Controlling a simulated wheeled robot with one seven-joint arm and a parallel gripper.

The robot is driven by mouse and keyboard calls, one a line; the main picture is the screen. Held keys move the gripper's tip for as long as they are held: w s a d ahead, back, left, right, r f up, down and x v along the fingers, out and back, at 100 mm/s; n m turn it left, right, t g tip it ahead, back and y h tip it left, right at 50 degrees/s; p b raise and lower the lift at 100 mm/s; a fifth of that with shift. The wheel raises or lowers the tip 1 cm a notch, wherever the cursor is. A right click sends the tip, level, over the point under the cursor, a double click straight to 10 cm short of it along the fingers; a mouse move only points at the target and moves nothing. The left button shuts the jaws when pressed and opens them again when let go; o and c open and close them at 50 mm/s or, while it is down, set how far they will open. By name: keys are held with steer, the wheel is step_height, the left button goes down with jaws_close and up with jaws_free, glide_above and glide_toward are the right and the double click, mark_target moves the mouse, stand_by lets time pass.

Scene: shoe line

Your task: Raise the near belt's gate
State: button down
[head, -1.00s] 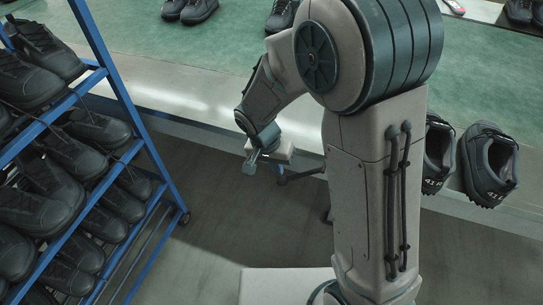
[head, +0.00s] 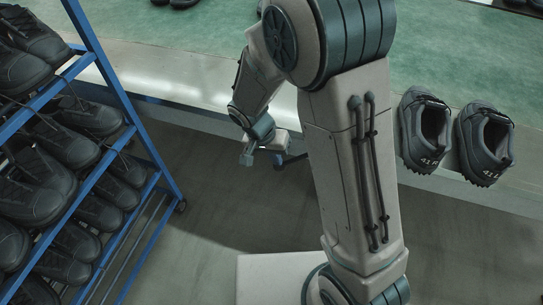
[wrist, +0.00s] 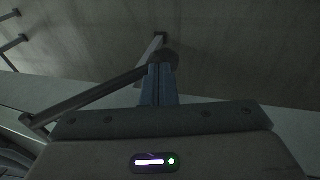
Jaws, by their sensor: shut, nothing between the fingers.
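The near belt (head: 450,75) is a green surface with a pale metal front edge, running across the top of the head view. My gripper (head: 247,159) hangs low in front of that edge, pointing down. In the wrist view my gripper (wrist: 158,84) has its fingers together, with nothing between them. A dark bar (wrist: 95,95) slants to a rounded dark joint right by the fingertips; I cannot tell whether they touch. A dark arm (head: 291,160) also shows beside my gripper in the head view. I cannot tell whether it belongs to the gate. No gate is clearly visible.
A blue rack (head: 130,105) full of black shoes stands at the left, close to my arm. Two dark shoes (head: 425,130) (head: 484,143) sit on the belt's front edge at the right. The grey floor (head: 200,235) between rack and arm is clear.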

steer(key=shift+s+d+f+h+b, duration=0.1)
steer(key=shift+d+f+h+b, duration=0.15)
steer(key=shift+f, duration=0.2)
steer(key=shift+s+d+f+h+b, duration=0.1)
steer(key=shift+f+h+b, duration=0.25)
steer(key=shift+f, duration=0.1)
steer(key=s+d+f+n+g+h+b, duration=0.1)
steer(key=s+d+g+h, duration=0.1)
steer(key=d+h, duration=0.5)
steer(key=s+d+f+g+h+b, duration=0.1)
steer(key=s+d+g+h+b, duration=0.1)
steer(key=d+h, duration=0.6)
steer(key=shift+s+d+f+n+g, duration=0.2)
steer(key=shift+s+n+g, duration=0.2)
steer(key=shift+s, duration=0.5)
steer(key=shift+r+h, duration=0.1)
steer(key=shift+h, duration=0.2)
steer(key=v, duration=1.4)
steer(key=shift+a, duration=0.25)
steer(key=shift+w+r, duration=0.1)
